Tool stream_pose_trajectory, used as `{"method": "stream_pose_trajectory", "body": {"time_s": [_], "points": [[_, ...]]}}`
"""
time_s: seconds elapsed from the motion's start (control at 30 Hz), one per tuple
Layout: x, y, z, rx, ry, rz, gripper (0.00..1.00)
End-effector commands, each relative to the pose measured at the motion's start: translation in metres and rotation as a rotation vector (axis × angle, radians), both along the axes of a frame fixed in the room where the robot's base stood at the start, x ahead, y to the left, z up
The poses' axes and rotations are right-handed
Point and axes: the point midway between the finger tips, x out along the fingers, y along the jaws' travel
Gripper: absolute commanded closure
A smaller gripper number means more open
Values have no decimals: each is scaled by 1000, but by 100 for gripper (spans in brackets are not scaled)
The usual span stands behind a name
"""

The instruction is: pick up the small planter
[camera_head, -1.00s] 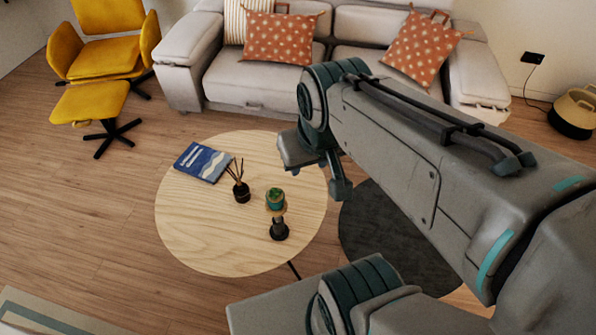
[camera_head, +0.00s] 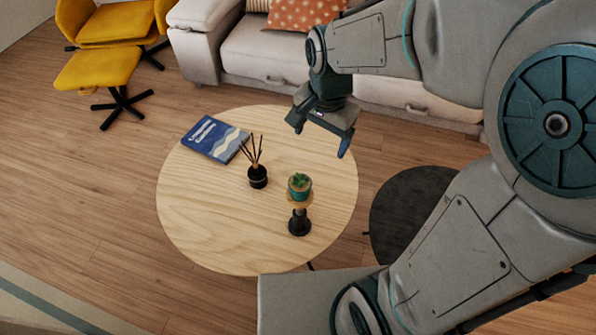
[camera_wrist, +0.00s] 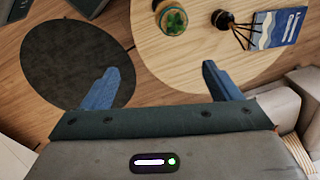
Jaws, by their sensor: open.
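The small planter (camera_head: 300,184) is a teal-green pot with a leafy green plant. In the wrist view the planter (camera_wrist: 172,20) shows at the top edge, seen from above, beyond the fingertips. My gripper (camera_head: 321,132) is open and empty, its blue fingers apart. In the head view it appears above the planter, toward the sofa side of the table. In the wrist view the gap between the fingers (camera_wrist: 161,72) is clear.
A black reed diffuser (camera_head: 257,177) stands to the left of the planter. A blue book (camera_head: 214,138) lies farther left on the table. A dark round low table (camera_head: 405,205) is at right. The sofa (camera_head: 260,55) and a yellow chair (camera_head: 115,28) stand behind.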

Motion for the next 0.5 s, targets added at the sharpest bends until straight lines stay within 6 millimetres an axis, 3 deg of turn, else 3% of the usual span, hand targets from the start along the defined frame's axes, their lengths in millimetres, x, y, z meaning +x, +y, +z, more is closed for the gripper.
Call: {"method": "stream_pose_trajectory", "body": {"time_s": [0.03, 0.1, 0.3, 0.5], "points": [[6, 10, -34, -4, 23, -39, 16], [12, 19, -55, -9, 45, -98, 16], [22, 36, -87, -22, 77, -203, 16], [22, 39, -113, -28, 88, -225, 16]]}}
